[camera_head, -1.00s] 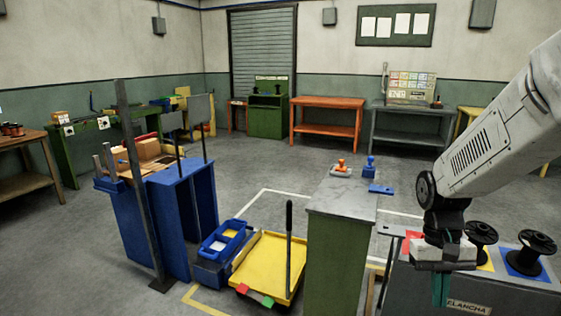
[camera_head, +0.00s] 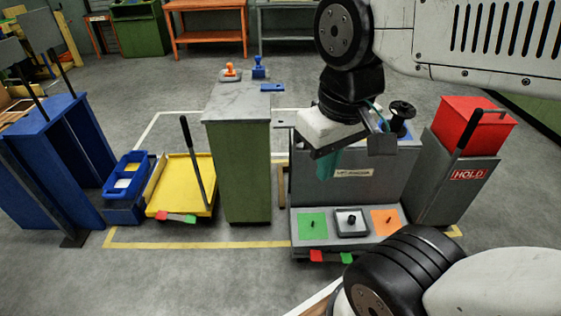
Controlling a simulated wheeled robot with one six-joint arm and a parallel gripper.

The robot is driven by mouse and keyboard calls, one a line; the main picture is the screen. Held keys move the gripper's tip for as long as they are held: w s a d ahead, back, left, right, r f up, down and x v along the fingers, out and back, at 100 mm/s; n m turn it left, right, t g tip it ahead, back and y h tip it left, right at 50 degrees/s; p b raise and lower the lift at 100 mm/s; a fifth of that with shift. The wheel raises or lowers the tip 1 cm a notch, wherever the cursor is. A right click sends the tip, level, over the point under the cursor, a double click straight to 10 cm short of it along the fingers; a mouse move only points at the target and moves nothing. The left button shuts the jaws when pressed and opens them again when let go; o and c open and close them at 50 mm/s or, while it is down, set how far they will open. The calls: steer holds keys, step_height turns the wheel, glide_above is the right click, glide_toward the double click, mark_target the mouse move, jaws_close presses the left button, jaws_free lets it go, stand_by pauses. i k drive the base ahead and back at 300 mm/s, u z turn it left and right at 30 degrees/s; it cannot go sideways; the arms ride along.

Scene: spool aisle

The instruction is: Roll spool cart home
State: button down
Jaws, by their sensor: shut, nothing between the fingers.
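A yellow low cart (camera_head: 178,187) with an upright black handle (camera_head: 190,150) stands on the floor left of a green cabinet. Red and green tabs (camera_head: 176,218) sit on its front edge. Right of the cabinet is a grey spool stand (camera_head: 380,188) with green, grey and orange pads on its low front shelf and similar red and green tabs. A black spool (camera_head: 402,113) shows on its upper part, partly hidden by my arm. I cannot tell which of the two is the spool cart. My gripper (camera_head: 329,164), with teal fingers, is shut and empty in front of the spool stand's upper part.
The green cabinet (camera_head: 246,165) stands between yellow cart and spool stand. A blue bin unit (camera_head: 125,190) is left of the cart.

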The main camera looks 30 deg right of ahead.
mark_target(370, 189)
steer(key=z, duration=1.55)
steer(key=i, duration=0.85)
steer(key=u, duration=0.3)
